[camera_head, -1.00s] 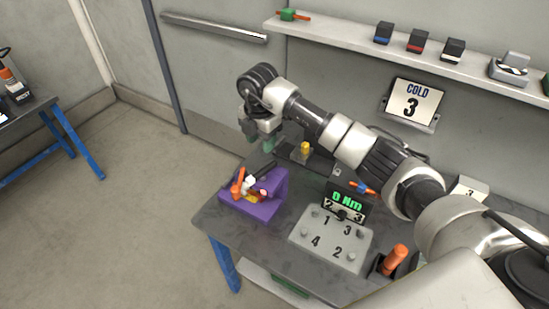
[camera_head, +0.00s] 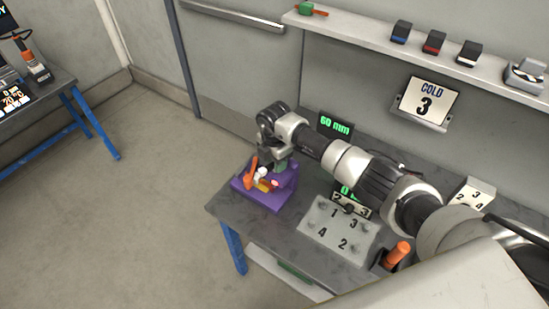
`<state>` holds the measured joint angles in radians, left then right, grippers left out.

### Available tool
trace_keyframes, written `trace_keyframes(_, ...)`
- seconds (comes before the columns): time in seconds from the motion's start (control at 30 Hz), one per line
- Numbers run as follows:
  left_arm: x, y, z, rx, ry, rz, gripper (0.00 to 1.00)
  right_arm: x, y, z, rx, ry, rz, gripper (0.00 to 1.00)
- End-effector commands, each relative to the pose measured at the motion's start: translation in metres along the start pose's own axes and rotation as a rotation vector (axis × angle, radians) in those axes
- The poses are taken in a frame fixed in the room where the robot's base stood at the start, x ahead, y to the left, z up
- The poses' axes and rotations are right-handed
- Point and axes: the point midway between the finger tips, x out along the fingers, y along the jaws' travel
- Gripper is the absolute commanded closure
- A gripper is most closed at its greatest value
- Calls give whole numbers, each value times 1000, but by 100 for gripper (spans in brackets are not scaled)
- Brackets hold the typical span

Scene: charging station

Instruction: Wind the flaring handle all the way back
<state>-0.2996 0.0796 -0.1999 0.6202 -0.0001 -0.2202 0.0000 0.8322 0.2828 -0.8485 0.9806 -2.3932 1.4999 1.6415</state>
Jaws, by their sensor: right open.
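The flaring tool sits on a purple base (camera_head: 262,198) at the left end of the grey workbench. An orange handle (camera_head: 251,174) stands up at its left side, with a white knob-like part (camera_head: 262,174) and a small yellow part beside it. My right gripper (camera_head: 276,164) reaches in from the right and is open, low over the back of the purple tool, just right of the orange handle. Its fingers partly hide the tool's upper parts, and I cannot tell whether they touch it. My left gripper is not in view.
A numbered grey plate (camera_head: 337,227) and an upright orange grip (camera_head: 397,254) stand to the right on the bench. A green "60 mm" display (camera_head: 335,125) stands behind my arm. A wall shelf (camera_head: 420,55) holds small blocks. The floor at left is free.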

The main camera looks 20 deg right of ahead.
Motion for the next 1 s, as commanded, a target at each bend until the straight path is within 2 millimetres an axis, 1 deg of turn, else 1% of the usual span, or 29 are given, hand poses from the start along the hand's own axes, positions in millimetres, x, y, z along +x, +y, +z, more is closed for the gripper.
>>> trace_keyframes(0.23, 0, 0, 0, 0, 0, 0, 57, 1, 0, 0, -1, 0, 0, 55)
trace_keyframes(0.5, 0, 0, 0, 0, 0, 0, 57, 0, 0, 0, -1, 0, 0, 97)
trace_keyframes(0.53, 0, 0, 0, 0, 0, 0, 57, 0, 0, 0, -1, 0, 0, 100)
trace_keyframes(0.77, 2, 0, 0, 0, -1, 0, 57, 1, 0, 0, -14, 0, 1, 100)
trace_keyframes(1.0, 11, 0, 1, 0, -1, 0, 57, 2, 1, 0, -108, -2, 2, 100)
